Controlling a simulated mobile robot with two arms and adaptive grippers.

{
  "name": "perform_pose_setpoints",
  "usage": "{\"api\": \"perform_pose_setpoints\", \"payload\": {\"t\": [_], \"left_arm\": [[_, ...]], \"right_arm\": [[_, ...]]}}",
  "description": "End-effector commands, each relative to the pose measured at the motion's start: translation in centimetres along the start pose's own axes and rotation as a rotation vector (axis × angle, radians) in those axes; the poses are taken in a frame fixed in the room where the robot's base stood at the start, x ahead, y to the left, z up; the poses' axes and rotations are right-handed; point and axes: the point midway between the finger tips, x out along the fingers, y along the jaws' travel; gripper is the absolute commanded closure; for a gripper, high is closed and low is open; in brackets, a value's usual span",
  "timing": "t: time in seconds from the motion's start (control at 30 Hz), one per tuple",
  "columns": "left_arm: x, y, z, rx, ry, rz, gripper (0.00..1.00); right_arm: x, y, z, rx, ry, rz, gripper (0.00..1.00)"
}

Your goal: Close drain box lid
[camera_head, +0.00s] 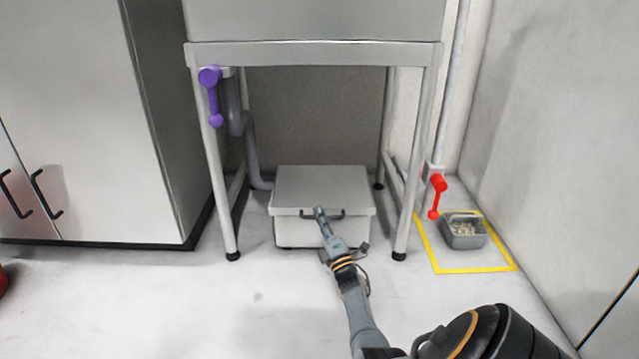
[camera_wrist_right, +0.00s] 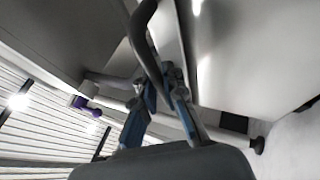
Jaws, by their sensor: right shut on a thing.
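The drain box (camera_head: 290,232) is a light grey box on the floor under the sink. Its flat lid (camera_head: 320,183) lies over the top and looks level in the head view; I cannot tell whether a thin gap is left under its edge. A dark bar handle (camera_head: 338,214) is on the lid's front edge. My right gripper (camera_head: 319,211) reaches up from below and is shut on this handle. In the right wrist view the blue-grey fingers (camera_wrist_right: 163,78) close around the dark handle (camera_wrist_right: 145,38). My left gripper is not in view.
The sink's metal legs (camera_head: 405,190) stand on both sides of the box. A purple valve handle (camera_head: 212,95) and a grey pipe (camera_head: 252,150) are at left. A red valve handle (camera_head: 437,195) and a grey container (camera_head: 464,236) inside yellow floor tape (camera_head: 475,269) are at right.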

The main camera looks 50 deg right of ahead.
Motion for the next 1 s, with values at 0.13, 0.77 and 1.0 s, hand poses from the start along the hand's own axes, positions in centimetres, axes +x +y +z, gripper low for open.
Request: {"api": "perform_pose_setpoints", "payload": {"t": [0.13, 0.77, 1.0], "left_arm": [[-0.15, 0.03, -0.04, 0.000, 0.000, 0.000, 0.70], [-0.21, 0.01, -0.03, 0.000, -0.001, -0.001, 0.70], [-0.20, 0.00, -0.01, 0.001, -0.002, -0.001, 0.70]], "right_arm": [[-0.37, -0.54, -0.16, -0.004, 0.004, 0.010, 1.00], [-0.55, -0.89, -0.31, -0.004, 0.006, 0.007, 0.79], [-0.33, -0.68, -0.18, -0.005, 0.004, 0.012, 0.79]]}}
